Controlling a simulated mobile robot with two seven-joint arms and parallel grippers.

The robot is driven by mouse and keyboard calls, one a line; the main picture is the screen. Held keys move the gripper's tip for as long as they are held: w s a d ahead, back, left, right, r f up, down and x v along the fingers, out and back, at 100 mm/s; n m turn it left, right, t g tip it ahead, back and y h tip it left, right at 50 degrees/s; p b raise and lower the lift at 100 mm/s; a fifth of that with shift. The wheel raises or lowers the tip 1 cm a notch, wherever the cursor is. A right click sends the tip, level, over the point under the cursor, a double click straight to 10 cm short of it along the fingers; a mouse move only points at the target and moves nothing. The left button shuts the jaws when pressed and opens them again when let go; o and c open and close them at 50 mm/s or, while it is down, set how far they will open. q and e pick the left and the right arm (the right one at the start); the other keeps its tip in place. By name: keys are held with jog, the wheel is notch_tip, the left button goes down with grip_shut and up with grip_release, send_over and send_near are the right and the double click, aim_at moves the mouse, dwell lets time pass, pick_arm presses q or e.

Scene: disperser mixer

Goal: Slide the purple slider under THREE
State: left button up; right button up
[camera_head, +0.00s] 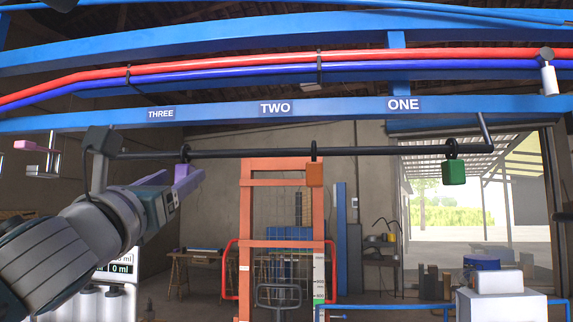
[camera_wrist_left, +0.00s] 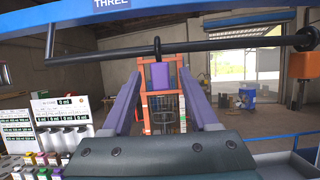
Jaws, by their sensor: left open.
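The purple slider (camera_wrist_left: 160,76) hangs by a black ring from the dark rod (camera_wrist_left: 220,45). In the left wrist view it sits between the two purple fingers of my open left gripper (camera_wrist_left: 160,85), with gaps on both sides. In the head view, my left gripper (camera_head: 176,178) is just below the rod (camera_head: 240,152), and its fingers blend with the slider. The slider's ring (camera_head: 185,152) is a little right of the THREE label (camera_head: 161,114). My right gripper is out of view.
An orange slider (camera_head: 314,175) hangs under and right of TWO (camera_head: 275,107). A green slider (camera_head: 453,172) hangs right of ONE (camera_head: 403,104). Blue beams run above; the rod is clear between the sliders.

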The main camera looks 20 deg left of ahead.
aim_at(193, 169)
pick_arm(q)
jog(key=p+x, duration=0.1)
jog(key=x, duration=0.3)
jog(key=shift+w+r, duration=0.15)
jog(key=shift+r, duration=0.05)
jog(key=shift+p+x, duration=0.45)
jog(key=shift+x, duration=0.45)
jog(key=shift+f, duration=0.2)
jog(key=shift+c, duration=0.3)
grip_shut()
